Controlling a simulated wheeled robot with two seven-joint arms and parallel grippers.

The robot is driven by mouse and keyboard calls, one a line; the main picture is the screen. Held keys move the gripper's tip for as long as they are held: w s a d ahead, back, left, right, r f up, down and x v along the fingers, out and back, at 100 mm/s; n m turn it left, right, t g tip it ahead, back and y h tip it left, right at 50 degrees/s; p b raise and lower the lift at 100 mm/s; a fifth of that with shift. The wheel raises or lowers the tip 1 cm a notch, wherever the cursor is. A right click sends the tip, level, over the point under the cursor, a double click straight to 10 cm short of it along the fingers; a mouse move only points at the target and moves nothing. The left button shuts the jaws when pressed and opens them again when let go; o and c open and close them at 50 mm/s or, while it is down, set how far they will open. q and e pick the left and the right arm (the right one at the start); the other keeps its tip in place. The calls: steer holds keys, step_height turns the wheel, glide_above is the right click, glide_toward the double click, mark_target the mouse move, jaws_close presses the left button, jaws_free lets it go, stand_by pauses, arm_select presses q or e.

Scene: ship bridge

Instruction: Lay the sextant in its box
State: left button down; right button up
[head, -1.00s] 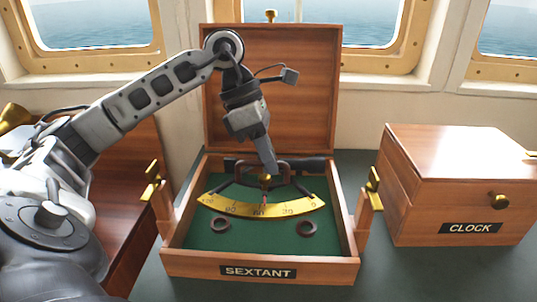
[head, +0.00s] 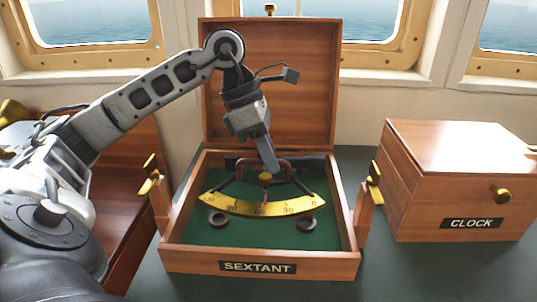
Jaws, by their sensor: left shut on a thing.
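The sextant (head: 260,207) has a gold scale arc with numbers, dark frame arms and a brown handle. It is inside the open wooden box labelled SEXTANT (head: 190,262), over the green lining, with its arc toward the front. My left gripper (head: 270,168) reaches down into the box from above and is shut on the sextant at its handle. I cannot tell whether the sextant touches the lining. My right gripper is not in view.
The box lid (head: 300,80) stands open at the back. Brass-topped wooden posts (head: 364,205) stand at both sides of the box. A closed wooden box labelled CLOCK (head: 450,195) is at the right. Windows line the wall behind.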

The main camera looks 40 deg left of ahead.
arm_select(q)
steer(key=shift+d+f+b, duration=0.15)
steer(key=shift+f+b, duration=0.05)
steer(key=shift+b, duration=0.1)
stand_by(0.5)
steer(key=shift+f+b, duration=1)
steer(key=shift+f, duration=0.1)
stand_by(1.4)
